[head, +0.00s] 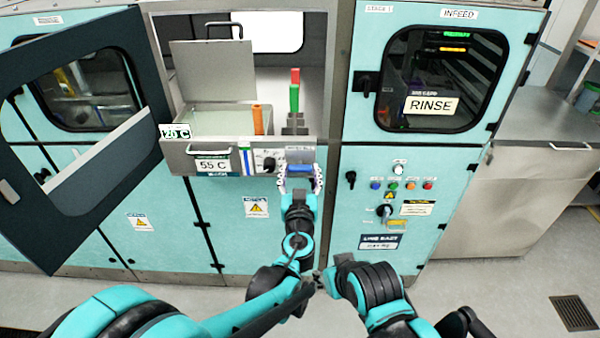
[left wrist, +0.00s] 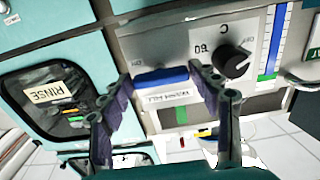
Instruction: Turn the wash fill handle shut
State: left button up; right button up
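The wash fill handle is a blue bar (head: 300,168), lying level across the front panel of the wash sink. In the left wrist view the blue handle (left wrist: 160,77) sits just above an upside-down label (left wrist: 172,95) that appears to read WASH FILL. My left gripper (head: 300,180) is in front of the handle. In the left wrist view its two fingers (left wrist: 160,82) are spread, one at each end of the bar; contact cannot be told. My right arm is low in the head view, and its gripper's fingers cannot be made out.
A black knob (left wrist: 231,62) is beside the handle on the panel. The sink (head: 205,122) above holds an orange upright piece (head: 258,120); a red-and-green column (head: 294,92) stands behind. The RINSE cabinet (head: 480,150) is right. An open dark door (head: 85,215) is left.

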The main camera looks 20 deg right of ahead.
pick_arm(q)
jog(key=c, duration=0.5)
jog(key=shift+m, duration=0.3)
jog(key=m, duration=0.3)
jog(key=shift+b, duration=0.35)
jog(key=m, duration=0.4)
jog(key=m+b, duration=0.1)
jog(key=m, duration=0.4)
jog(key=shift+m, duration=0.3)
jog(key=m, duration=0.4)
jog(key=shift+m, duration=0.3)
